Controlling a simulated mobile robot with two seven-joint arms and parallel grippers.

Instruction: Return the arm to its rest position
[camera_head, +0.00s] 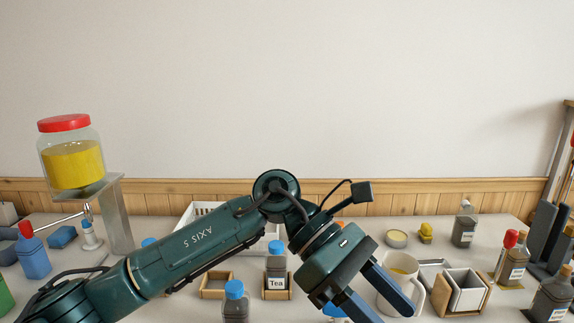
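My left arm comes in from the left across the middle of the counter. Its gripper (388,312) points down to the right, with its two blue fingers apart. The fingers overlap the white mug (416,270) in the picture; I cannot tell whether they touch it. The mug has yellowish contents and stands on the counter. I see nothing clearly held between the fingers, though their tips reach the bottom of the picture. My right gripper is not in view.
A red-lidded jar (72,162) of yellow liquid stands on a grey stand (118,215) at left. A blue-capped Tea bottle (277,262) and another blue-capped bottle (235,303) stand near my arm. A white basket (190,213) is behind it. Several bottles stand at right.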

